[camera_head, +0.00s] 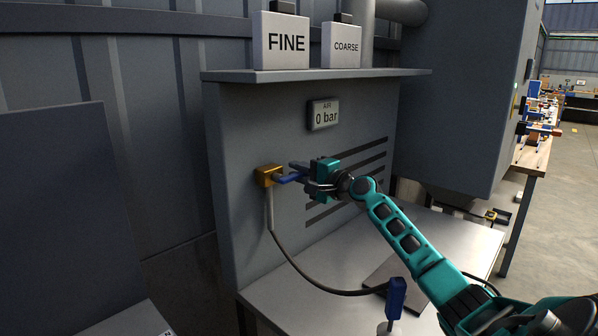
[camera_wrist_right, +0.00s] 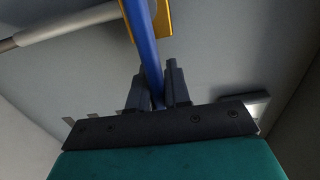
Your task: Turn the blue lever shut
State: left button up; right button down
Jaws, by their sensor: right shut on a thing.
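The blue lever (camera_head: 289,178) sticks out to the right from a brass valve body (camera_head: 268,175) on the grey panel. My right gripper (camera_head: 305,176) is at the lever's outer end. In the right wrist view the blue lever (camera_wrist_right: 146,50) runs down between the two dark fingers of the right gripper (camera_wrist_right: 158,88), which are shut on it. The brass valve (camera_wrist_right: 164,18) shows at the top there. A small display (camera_head: 325,115) on the panel reads "AIR 0 bar". My left gripper is not in view.
A dark hose (camera_head: 310,285) runs from the valve down across the metal bench (camera_head: 290,312). A blue-handled tool (camera_head: 396,297) stands upright near the bench front. Boxes marked FINE (camera_head: 281,42) and COARSE (camera_head: 341,46) sit on the shelf above.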

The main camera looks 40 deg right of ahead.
jog(key=shift+f, duration=0.1)
jog(key=c, duration=1.2)
grip_release()
jog(key=shift+o, duration=0.2)
jog(key=shift+s, duration=0.15)
jog(key=s+d, duration=0.1)
jog(key=s, duration=1.1)
jog(key=shift+s+b, duration=0.3)
jog(key=shift+b, duration=0.05)
